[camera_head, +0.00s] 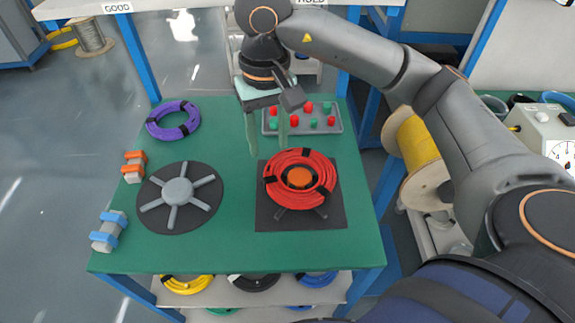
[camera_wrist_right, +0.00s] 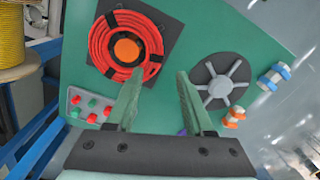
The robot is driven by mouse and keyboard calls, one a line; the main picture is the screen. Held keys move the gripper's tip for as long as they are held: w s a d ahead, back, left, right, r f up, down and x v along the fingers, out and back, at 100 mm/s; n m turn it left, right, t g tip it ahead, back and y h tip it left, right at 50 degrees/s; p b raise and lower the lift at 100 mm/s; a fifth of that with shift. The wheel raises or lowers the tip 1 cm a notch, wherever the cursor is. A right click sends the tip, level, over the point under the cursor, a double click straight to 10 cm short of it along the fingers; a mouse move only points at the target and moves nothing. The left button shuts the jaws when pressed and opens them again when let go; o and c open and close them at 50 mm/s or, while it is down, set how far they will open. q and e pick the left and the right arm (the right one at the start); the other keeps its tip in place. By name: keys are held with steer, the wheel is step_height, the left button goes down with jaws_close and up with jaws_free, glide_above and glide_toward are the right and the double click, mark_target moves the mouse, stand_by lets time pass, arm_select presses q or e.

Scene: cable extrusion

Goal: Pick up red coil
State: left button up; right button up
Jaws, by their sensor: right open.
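The red coil (camera_head: 300,160) lies around an orange hub on a dark square base plate (camera_head: 330,217) at the right of the green table. It has black ties. The red coil also shows at upper left in the right wrist view (camera_wrist_right: 104,62). My right gripper (camera_head: 267,143) is open and empty, above the table behind and left of the coil. Its two greenish fingers point down and stand apart from the coil. In the right wrist view the open fingers (camera_wrist_right: 158,95) have only the table between them. My left gripper is not in view.
A grey spoked disc (camera_head: 153,217) is at the table's left, with a purple coil (camera_head: 173,120) behind it. Orange (camera_head: 134,167) and blue (camera_head: 109,231) clamp-like parts lie on the left edge. A button panel (camera_head: 334,122) sits behind the red coil. The table's front middle is clear.

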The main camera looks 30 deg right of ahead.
glide_above(273, 182)
steer(key=f, duration=0.6)
steer(key=shift+s, duration=0.25)
steer(key=shift+w+f, duration=0.2)
steer(key=shift+f, duration=2.9)
jaws_close()
